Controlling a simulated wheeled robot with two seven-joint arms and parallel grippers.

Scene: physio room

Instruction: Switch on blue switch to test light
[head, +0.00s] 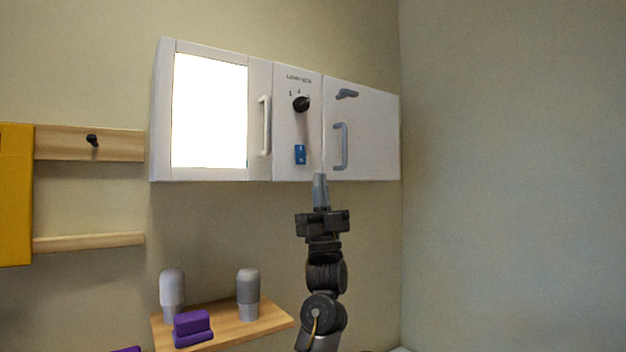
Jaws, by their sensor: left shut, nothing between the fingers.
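The blue switch (300,154) is a small rocker on the narrow middle panel of a white wall cabinet (260,120), below a black knob (301,104). The light panel (210,111) in the cabinet's left part shows bright white. My left gripper (320,177) points upward with its fingers shut and empty. In the picture its tips are just below and to the right of the switch, near the cabinet's lower edge. I cannot tell whether they touch the cabinet. My right gripper is out of view.
The cabinet has handles (266,126) on its doors. Below, a wooden shelf (265,321) carries two grey-topped bottles (248,292) and a purple block-shaped object (192,326). A wooden rack with a peg (92,140) and a yellow panel (15,195) is at left. The right wall is bare.

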